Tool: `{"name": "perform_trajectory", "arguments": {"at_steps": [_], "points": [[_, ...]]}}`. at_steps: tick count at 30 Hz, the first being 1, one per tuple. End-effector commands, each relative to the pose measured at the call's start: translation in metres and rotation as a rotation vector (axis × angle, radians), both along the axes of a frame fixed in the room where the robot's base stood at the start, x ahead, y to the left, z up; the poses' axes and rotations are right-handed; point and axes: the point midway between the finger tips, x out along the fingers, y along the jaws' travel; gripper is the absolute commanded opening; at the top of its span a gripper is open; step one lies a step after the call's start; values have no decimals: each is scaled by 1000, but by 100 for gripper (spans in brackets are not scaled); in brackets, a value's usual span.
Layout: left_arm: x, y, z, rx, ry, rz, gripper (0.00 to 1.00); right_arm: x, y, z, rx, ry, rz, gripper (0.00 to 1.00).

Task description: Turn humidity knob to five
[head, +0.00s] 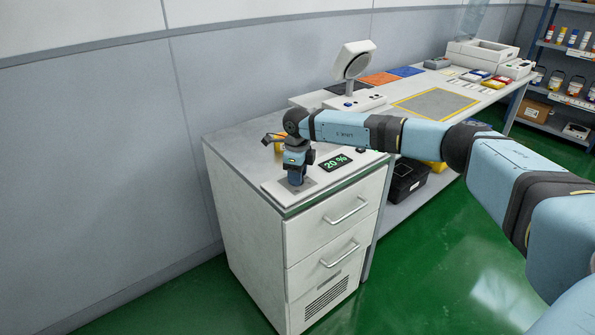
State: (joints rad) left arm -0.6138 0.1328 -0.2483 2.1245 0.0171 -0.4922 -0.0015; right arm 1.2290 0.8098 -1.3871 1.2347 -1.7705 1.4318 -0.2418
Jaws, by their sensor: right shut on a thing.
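My right arm reaches in from the right over a grey-topped white cabinet (239,145). My right gripper (296,182) points straight down at a light panel (272,192) near the cabinet's front left corner. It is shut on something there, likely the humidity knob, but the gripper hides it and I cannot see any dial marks. A small dark display (336,162) on the panel, right of the gripper, reads "20 %" in green. My left gripper is not in view.
A long workbench (388,90) with coloured mats runs to the back right. A black bin (405,182) sits under it. A shelf (562,75) with bottles stands far right. Green floor is clear in front.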

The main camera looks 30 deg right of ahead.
Motion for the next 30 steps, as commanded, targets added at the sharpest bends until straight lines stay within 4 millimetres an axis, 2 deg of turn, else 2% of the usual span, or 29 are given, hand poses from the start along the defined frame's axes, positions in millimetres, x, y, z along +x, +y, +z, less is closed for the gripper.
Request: {"name": "perform_trajectory", "arguments": {"at_steps": [26,30], "points": [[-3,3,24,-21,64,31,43,0,0,4,1,0,-826,15],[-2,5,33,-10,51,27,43,0,0,4,0,-1,-957,15]]}}
